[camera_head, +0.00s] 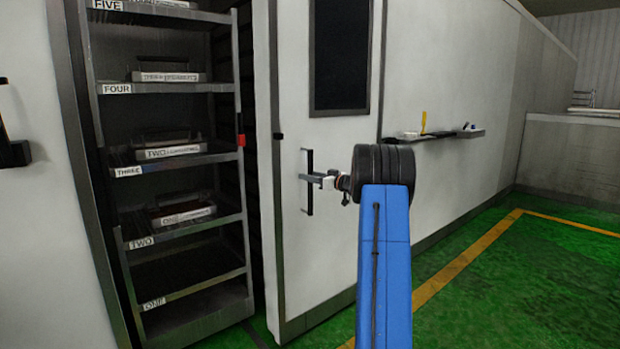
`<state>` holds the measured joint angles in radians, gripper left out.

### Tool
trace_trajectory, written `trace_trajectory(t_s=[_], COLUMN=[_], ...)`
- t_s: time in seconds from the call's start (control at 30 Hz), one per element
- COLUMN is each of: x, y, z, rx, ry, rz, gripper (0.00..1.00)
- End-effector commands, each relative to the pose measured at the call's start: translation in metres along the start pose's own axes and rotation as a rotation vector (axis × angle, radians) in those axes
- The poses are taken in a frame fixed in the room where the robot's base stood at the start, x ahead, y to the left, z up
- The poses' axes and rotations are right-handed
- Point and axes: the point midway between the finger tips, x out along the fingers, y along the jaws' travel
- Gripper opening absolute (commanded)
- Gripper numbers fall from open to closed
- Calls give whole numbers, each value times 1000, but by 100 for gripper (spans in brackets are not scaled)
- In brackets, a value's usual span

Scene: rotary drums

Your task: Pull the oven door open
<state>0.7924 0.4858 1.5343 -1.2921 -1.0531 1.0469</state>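The oven door (331,244) is a tall pale panel with a dark window (341,52). Its left edge stands beside a dark opening that holds a rack. A black vertical handle (309,161) is on the door's left part. My gripper (314,179) is at the handle's middle, with its fingers reaching left to the bar. The fingertips are too small to tell whether they are closed around the bar. My blue arm link and black wrist joint extend from the lower right and cover part of the door.
A tall metal rack (165,87) with labelled shelves and several trays stands in the opening at left. A small wall shelf (450,135) with small items, one of them yellow, is right of the door. The green floor (530,290) at right is clear, with yellow lines.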

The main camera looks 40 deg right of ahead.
Motion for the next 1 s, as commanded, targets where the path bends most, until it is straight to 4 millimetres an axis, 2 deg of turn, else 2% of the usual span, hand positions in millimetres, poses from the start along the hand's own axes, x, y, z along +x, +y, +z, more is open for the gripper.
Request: trace_trajectory(t_s=[0.17, 0.27, 1.0], x=[-4, -14, -152], y=[0, 1, 1], z=[0, 0, 0], rx=[0, 1, 1], ry=[0, 0, 0], rz=[1, 1, 2], gripper=[39, 39, 39])
